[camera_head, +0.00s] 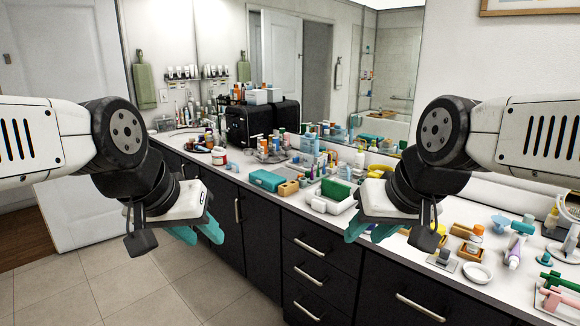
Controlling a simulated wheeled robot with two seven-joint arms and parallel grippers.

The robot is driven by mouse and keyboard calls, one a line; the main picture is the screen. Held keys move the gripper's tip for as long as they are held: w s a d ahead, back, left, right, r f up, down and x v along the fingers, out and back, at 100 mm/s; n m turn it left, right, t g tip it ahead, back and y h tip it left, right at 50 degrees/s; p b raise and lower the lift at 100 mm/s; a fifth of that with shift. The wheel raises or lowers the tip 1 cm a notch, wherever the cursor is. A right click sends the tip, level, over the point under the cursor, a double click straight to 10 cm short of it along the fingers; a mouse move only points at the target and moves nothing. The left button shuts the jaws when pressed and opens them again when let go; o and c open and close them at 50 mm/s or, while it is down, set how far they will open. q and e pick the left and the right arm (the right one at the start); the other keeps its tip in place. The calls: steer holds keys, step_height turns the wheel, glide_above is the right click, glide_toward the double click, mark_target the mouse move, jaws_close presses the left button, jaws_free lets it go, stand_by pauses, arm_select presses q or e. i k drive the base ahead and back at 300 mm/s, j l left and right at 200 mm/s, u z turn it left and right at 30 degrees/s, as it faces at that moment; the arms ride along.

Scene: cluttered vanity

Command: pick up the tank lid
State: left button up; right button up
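I cannot make out a tank lid or a toilet tank anywhere in the head view. My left gripper (200,234) hangs in the air at the left, in front of the dark cabinet doors and above the tiled floor. Its teal fingers are apart with nothing between them. My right gripper (372,234) hangs in front of the drawers near the counter's front edge. Its teal fingers are also apart and empty. My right wrist hides part of the counter behind it.
A long white counter (237,178) over dark cabinets is crowded with bottles, boxes and small items. A teal box (267,180) and a white tray (327,204) lie near its front edge. A mirror (330,70) stands behind. The tiled floor (120,285) at left is clear.

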mark_target(308, 135)
steer(key=i+j, duration=0.4)
steer(key=i, duration=0.3)
steer(key=i+j+z, duration=0.15)
steer(key=i+j, duration=0.25)
steer(key=i, duration=0.3)
steer(key=i+j, duration=0.5)
steer(key=i, duration=0.2)
steer(key=i+j+z, duration=0.1)
steer(key=i+j, duration=0.35)
steer(key=i, duration=0.2)
